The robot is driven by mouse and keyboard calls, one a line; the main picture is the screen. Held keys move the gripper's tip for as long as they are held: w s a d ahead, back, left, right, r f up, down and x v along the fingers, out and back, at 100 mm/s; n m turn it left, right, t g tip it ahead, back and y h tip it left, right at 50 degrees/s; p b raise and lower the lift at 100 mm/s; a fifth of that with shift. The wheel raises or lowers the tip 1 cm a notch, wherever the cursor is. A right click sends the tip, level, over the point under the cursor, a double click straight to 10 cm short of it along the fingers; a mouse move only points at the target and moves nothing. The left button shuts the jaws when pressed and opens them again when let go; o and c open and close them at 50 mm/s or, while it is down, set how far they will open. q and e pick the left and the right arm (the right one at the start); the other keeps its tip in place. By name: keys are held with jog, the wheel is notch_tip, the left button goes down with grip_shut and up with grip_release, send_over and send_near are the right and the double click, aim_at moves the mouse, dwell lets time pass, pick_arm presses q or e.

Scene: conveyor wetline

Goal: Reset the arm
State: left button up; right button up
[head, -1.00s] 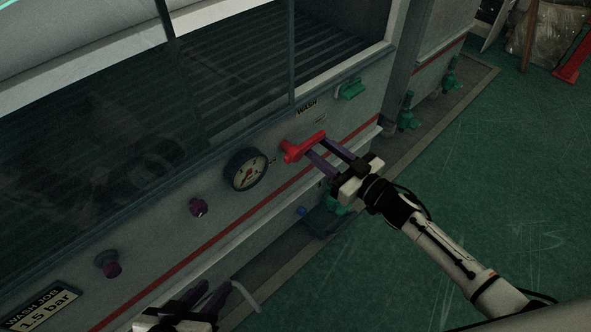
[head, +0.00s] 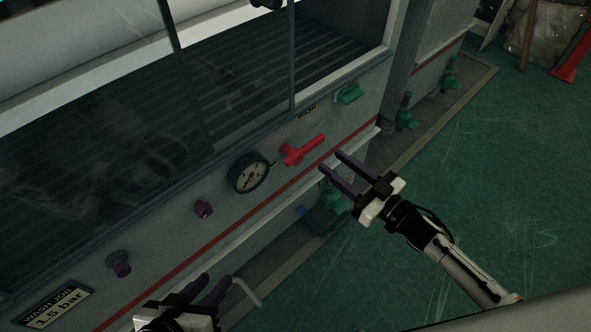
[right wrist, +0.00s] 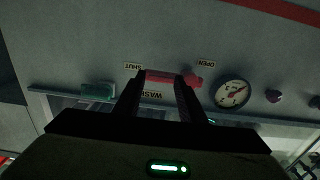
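My right gripper (head: 331,172) is open and empty, a little below and to the right of the red valve handle (head: 302,150) in the head view. It is apart from the handle. In the right wrist view the red handle (right wrist: 172,77) shows beyond and between the two fingers, near SHUT, WASH and OPEN labels that appear upside down. My left gripper (head: 222,289) is at the bottom of the head view, low in front of the panel. Its two purple fingers are apart, with nothing seen between them.
A round gauge (head: 249,173) sits left of the red handle; it also shows in the right wrist view (right wrist: 232,93). Dark purple knobs (head: 204,209) and a "WASH JOB 1.5 bar" plate (head: 57,304) are further left. A green handle (head: 349,93) is above right. Green floor (head: 480,190) is open at right.

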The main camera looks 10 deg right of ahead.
jog(key=shift+f, duration=0.1)
dwell(0.3)
